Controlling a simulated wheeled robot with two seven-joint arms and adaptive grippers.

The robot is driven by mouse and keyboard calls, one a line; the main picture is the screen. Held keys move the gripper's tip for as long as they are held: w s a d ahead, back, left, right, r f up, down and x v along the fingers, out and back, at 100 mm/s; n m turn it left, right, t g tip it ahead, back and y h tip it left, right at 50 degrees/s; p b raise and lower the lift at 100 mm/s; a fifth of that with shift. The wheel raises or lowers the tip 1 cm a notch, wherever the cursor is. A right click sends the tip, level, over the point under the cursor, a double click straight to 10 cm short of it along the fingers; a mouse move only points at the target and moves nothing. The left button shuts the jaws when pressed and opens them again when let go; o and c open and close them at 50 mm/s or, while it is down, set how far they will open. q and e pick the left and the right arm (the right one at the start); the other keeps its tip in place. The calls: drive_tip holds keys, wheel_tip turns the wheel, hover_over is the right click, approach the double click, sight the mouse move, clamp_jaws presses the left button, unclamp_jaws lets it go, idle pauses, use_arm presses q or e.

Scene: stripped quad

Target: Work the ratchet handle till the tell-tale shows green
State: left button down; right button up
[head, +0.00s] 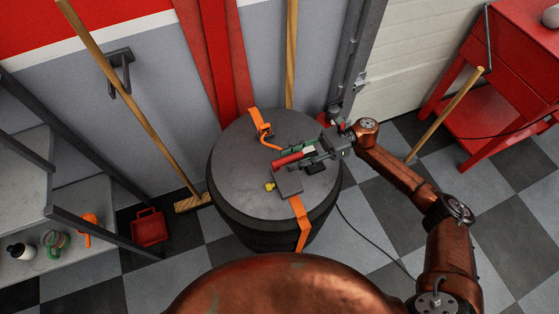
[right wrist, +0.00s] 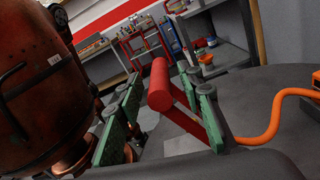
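The ratchet is a grey block (head: 288,183) on the orange strap across the round grey top of a dark drum (head: 240,170). A small yellow piece (head: 269,186) sits at its left end; I cannot tell if it is the tell-tale, and no green tell-tale is visible. The red ratchet handle (head: 290,159) lies above the block. My right gripper (head: 309,151) is at the handle, coming from the right. In the right wrist view, the handle's red bar (right wrist: 160,85) shows between the gripper's green fingers (right wrist: 160,110), which stand wide apart. My left gripper is out of view.
An orange strap hook (head: 264,130) holds the drum's far edge. A broom (head: 145,120) leans left of the drum, near a red dustpan (head: 149,227). Shelves (head: 50,270) stand at left, a red bench (head: 515,70) at right. A dark cable crosses the floor.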

sight(280, 163)
drive_tip(key=shift+x, duration=2.25)
clamp_jaws()
